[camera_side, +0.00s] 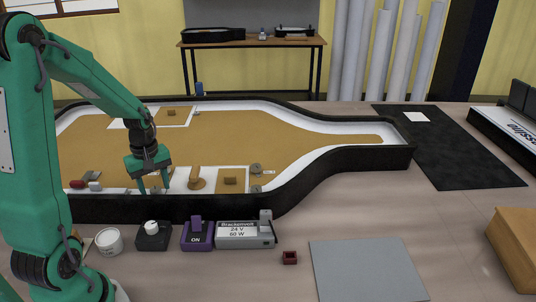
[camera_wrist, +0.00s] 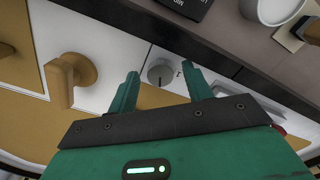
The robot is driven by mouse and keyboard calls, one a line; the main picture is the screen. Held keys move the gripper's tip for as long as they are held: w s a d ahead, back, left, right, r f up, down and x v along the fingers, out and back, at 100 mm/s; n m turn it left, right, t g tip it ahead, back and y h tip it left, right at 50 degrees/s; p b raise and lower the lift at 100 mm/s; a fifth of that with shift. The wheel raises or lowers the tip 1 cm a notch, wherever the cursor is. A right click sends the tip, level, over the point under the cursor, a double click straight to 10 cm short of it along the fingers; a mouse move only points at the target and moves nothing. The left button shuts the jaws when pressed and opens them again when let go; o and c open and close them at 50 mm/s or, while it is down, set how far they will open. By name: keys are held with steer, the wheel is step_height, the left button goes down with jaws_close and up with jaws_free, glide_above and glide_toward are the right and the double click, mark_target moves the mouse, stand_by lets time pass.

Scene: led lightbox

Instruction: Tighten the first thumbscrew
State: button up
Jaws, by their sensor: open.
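My gripper (camera_side: 154,187) points down at the near left part of the bottle-shaped lightbox (camera_side: 350,163). Its fingers are open, and it also shows in the wrist view (camera_wrist: 161,70). A small round grey thumbscrew (camera_wrist: 160,75) with a dark slot lies between the fingertips in the wrist view, on a white strip. I cannot tell whether the fingers touch it. In the side view the fingers hide that spot. Two more round grey pieces, one behind (camera_side: 256,168) and one in front (camera_side: 256,189), sit right of a tan block.
A tan knob-like post (camera_wrist: 62,80) stands close beside the fingers, also in the side view (camera_side: 195,178). The black wall runs just in front. On the bench are a white cup (camera_side: 109,241), a purple switch box (camera_side: 197,236), a power supply (camera_side: 245,234) and a clear grey mat (camera_side: 367,270).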

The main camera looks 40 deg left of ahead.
steer(key=c, duration=1)
steer(key=shift+m, duration=0.5)
steer(key=m, duration=0.4)
steer(key=shift+m, duration=0.3)
steer(key=m, duration=1)
steer(key=shift+a+r+m, duration=0.1)
steer(key=shift+m, duration=0.3)
steer(key=m, duration=0.5)
steer(key=shift+m, duration=0.3)
